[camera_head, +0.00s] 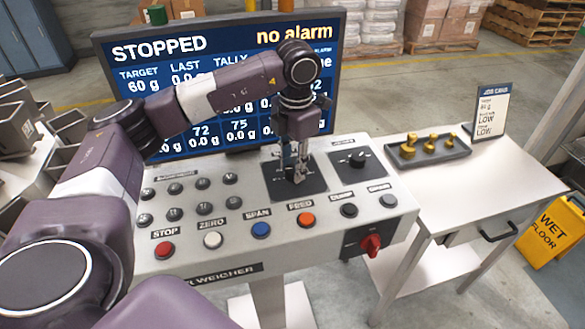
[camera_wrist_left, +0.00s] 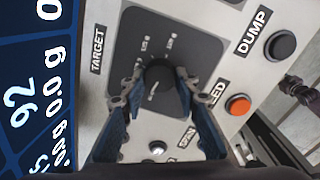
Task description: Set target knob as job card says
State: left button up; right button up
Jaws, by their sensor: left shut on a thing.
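The target knob (camera_wrist_left: 160,73) is a dark round knob on a black dial plate labelled TARGET in the left wrist view. My left gripper (camera_head: 299,172) points down at this plate (camera_head: 318,186) in the head view and hides most of the knob. In the left wrist view its fingers (camera_wrist_left: 159,82) are closed around the knob. The job card (camera_head: 492,111) stands on the side table; its target line appears to read 60 g, with LOW below. The screen (camera_head: 225,65) reads STOPPED, no alarm, target 60 g. My right gripper does not show in the head view.
A second dial (camera_head: 357,159) sits right of the target plate. A row of buttons, including an orange one (camera_head: 307,220), lies in front. A red switch (camera_head: 370,244) is on the console's front. A tray (camera_head: 462,152) of brass weights is on the side table (camera_head: 500,180).

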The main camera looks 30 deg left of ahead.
pick_arm(q)
jog(key=shift+w+r+n, duration=0.1)
jog(key=shift+n, duration=1)
jog(key=o, duration=1.2)
jog(key=shift+c, duration=0.2)
notch_tip(320, 180, up, 12)
jog(key=shift+d, duration=0.3)
